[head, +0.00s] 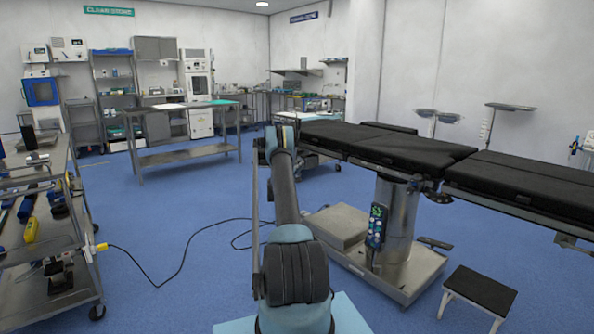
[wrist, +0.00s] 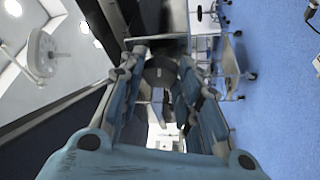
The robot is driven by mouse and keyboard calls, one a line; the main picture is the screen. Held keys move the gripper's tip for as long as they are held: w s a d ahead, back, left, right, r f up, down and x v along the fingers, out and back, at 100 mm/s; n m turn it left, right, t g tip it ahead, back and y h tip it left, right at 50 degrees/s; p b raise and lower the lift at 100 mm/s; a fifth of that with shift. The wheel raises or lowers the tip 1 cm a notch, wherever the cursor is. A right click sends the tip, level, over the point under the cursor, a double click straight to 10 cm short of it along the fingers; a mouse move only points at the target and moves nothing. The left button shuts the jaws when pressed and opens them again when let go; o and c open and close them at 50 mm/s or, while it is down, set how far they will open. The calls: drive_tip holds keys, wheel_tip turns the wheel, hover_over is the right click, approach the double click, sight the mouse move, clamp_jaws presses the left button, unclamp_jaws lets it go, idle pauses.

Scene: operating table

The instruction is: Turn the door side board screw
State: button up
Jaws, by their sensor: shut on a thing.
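The operating table (head: 400,147) has black padded boards on a metal column. My arm reaches to its left end in the head view, where the arm hides most of my gripper. In the wrist view my gripper (wrist: 163,66) has two blue-grey fingers, shut on a dark rounded part (wrist: 158,73) at the table's edge. That part looks like the side board screw, but its shape is partly hidden by the fingers. The dark side of the table (wrist: 50,128) runs close along the left of the wrist view.
A cluttered tool cart (head: 45,262) stands at the left, with a black cable (head: 180,268) trailing from it. A step stool (head: 480,290) and the table's base (head: 385,270) are at right. Blue floor is open toward the back bench (head: 185,155).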

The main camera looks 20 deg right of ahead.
drive_tip(key=shift+n+y, duration=0.4)
drive_tip(key=shift+n, duration=0.2)
drive_tip(key=o, duration=1.1)
drive_tip(key=shift+c, duration=0.2)
drive_tip(key=shift+a, duration=0.1)
drive_tip(key=v, duration=1.1)
drive_tip(key=shift+s+a, duration=0.25)
drive_tip(key=shift+a, duration=0.05)
